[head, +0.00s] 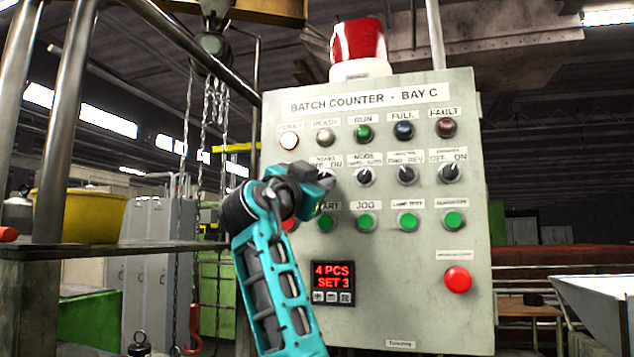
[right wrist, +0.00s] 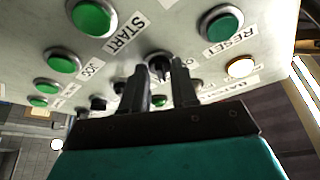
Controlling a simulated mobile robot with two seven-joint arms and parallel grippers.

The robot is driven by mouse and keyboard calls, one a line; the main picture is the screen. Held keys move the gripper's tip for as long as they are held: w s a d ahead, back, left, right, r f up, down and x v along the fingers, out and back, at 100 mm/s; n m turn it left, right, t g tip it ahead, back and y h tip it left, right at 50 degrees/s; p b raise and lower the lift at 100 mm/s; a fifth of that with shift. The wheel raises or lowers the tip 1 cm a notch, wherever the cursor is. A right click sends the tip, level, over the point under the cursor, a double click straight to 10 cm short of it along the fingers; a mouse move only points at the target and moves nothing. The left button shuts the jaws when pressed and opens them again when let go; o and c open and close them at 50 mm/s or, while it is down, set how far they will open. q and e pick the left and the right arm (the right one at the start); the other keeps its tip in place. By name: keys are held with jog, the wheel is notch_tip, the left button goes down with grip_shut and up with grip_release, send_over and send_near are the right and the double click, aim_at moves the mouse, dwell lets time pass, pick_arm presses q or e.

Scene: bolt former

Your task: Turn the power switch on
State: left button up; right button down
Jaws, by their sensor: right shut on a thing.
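The grey control panel (head: 400,310) is headed "BATCH COUNTER - BAY C". The power switch is a dark rotary knob at the left of the switch row, under an OFF/ON label (head: 326,163). In the head view my right gripper (head: 325,184) is in front of it and hides most of it. In the right wrist view the knob (right wrist: 160,64) shows between the tips of my right gripper (right wrist: 161,80), which is shut on it. Its pointing direction is hard to tell. The leftmost lamp (head: 289,141) glows warm white. My left gripper is not in view.
Three more rotary switches, including the mode switch (head: 365,176), stand to the right in the same row. Green buttons such as JOG (head: 366,222) are below. A red button (head: 458,280) is at lower right. A display (head: 332,276) reads "4 PCS SET 3".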

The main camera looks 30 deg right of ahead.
jog(key=c, duration=1.1)
grip_release()
jog(key=b+v, duration=0.2)
jog(key=v, duration=1.1)
jog(key=shift+b, duration=0.35)
